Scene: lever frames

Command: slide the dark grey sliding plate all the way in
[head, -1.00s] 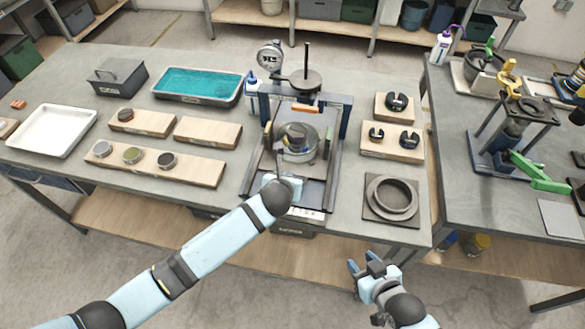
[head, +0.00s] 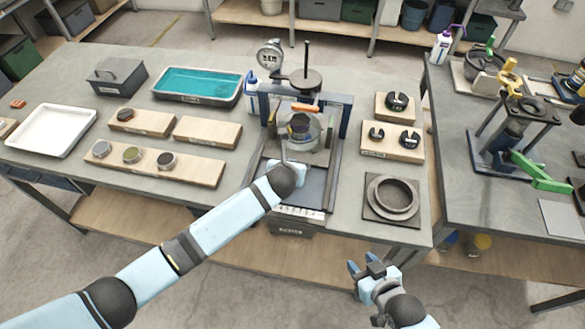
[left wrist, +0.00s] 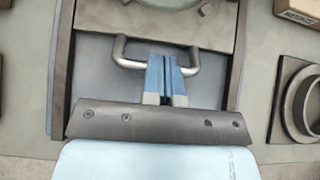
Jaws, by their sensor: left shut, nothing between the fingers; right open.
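The dark grey sliding plate (head: 312,158) sits between the rails of the frame on the table, partly under its crossbar, and carries a round clear-walled cup (head: 300,132). In the left wrist view the plate (left wrist: 150,22) has a silver U-shaped handle (left wrist: 119,50) on its near edge. My left gripper (left wrist: 167,62) is shut and empty, its blue fingers at the handle's bar; I cannot tell whether they touch it. In the head view the left wrist hides its fingertips. My right gripper (head: 362,268) is open and empty in front of the table.
The frame's upright posts and crossbar (head: 335,100) stand over the plate, with a dial gauge (head: 269,56) at the back left. A ring on a square base (head: 391,198) lies to the right, wooden blocks (head: 155,164) to the left. The bed (head: 312,185) in front of the plate is bare.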

